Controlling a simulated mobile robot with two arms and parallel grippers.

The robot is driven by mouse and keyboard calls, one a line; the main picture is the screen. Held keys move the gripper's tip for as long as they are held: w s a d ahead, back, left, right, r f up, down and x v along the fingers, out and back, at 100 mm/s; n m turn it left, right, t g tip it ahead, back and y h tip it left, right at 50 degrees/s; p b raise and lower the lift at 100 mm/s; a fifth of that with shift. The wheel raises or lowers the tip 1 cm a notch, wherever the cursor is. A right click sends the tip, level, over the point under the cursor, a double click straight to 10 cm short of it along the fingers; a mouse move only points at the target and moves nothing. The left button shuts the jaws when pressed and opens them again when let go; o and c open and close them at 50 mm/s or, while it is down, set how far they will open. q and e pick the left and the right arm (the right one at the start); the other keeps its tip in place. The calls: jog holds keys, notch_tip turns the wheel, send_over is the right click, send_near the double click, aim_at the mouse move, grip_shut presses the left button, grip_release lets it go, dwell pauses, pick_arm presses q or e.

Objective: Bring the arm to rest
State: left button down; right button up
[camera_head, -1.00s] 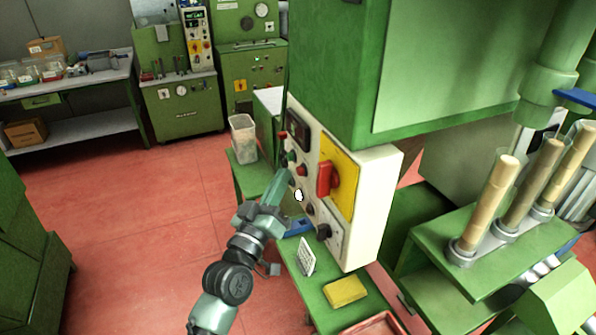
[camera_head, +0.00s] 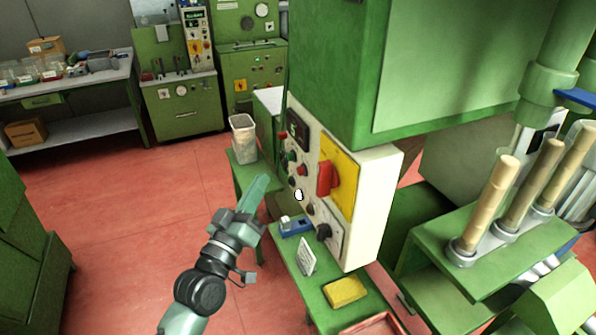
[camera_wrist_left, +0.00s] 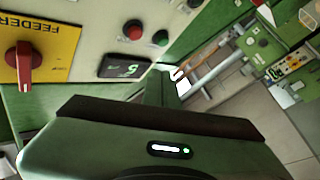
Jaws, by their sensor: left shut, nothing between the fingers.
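My left gripper (camera_head: 258,188) is shut and empty in the head view. Its arm comes in from the bottom left, and its tip is in the air a little left of the control panel (camera_head: 362,235), apart from it. The panel is a cream box with a red switch (camera_head: 326,178) on a yellow plate, several small buttons and a dark display. In the left wrist view, the gripper (camera_wrist_left: 160,85) shows from behind, with the red switch (camera_wrist_left: 24,62) at the left, and red and green buttons above. My right gripper is not in view.
A green bench (camera_head: 315,290) below the panel holds a yellow pad (camera_head: 345,291), a blue object (camera_head: 295,226) and a small white card (camera_head: 306,256). Tall cork columns (camera_head: 487,205) stand at right. Red floor (camera_head: 130,235) is free at left.

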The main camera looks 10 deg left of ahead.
pick_arm(q)
notch_tip(320, 180, down, 26)
jog(key=m+g+y+b, duration=0.1)
jog(key=g+y+b, duration=0.1)
jog(key=g, duration=0.3)
jog(key=s+a+f+g, duration=0.15)
jog(key=s+f, duration=0.25)
jog(key=f, duration=0.5)
jog(key=s+f+g, duration=0.3)
jog(key=f, duration=0.6)
jog(key=s+a+f+m+g+y+b, duration=0.25)
jog(key=s+f+g, duration=0.45)
jog(key=s+f, duration=2)
jog(key=s+a+f+m+g, duration=0.1)
jog(key=s+f+m+g, duration=0.1)
jog(key=s, duration=1.2)
jog(key=shift+s+g+b, duration=0.3)
jog(key=shift+s+g, duration=0.1)
jog(key=shift+g, duration=0.25)
